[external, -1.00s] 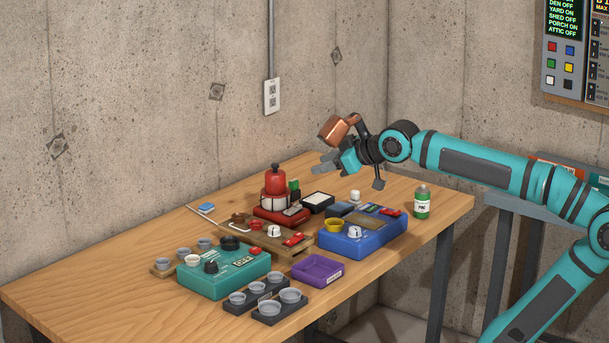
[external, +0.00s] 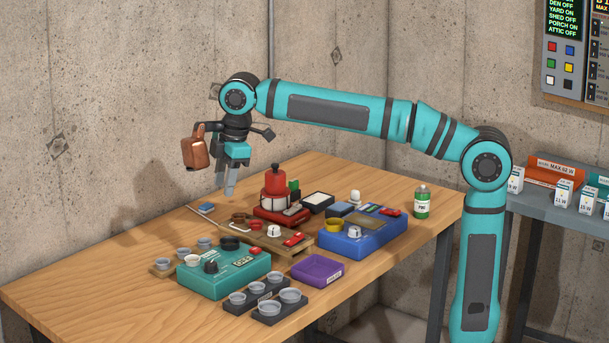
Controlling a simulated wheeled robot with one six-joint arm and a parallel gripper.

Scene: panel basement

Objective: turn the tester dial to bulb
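A teal box (external: 225,274) stands at the front left of the bench, with a black knob (external: 211,267) and a dark round part on top. A blue box (external: 362,236) stands at the right, with a white dial (external: 354,232), a yellow ring and a panel on top. The lettering is too small to tell which one is the tester or where a dial points. My gripper (external: 229,190) hangs fingers down above the back left of the bench, behind the teal box and apart from everything. The fingers overlap in this view, so their gap is unclear.
A red device (external: 275,200) with a tall top stands mid-bench. A wooden board (external: 270,240) with small parts, a purple tray (external: 318,270), grey cups (external: 290,296) and a green bottle (external: 422,202) are around. The bench's left end is clear.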

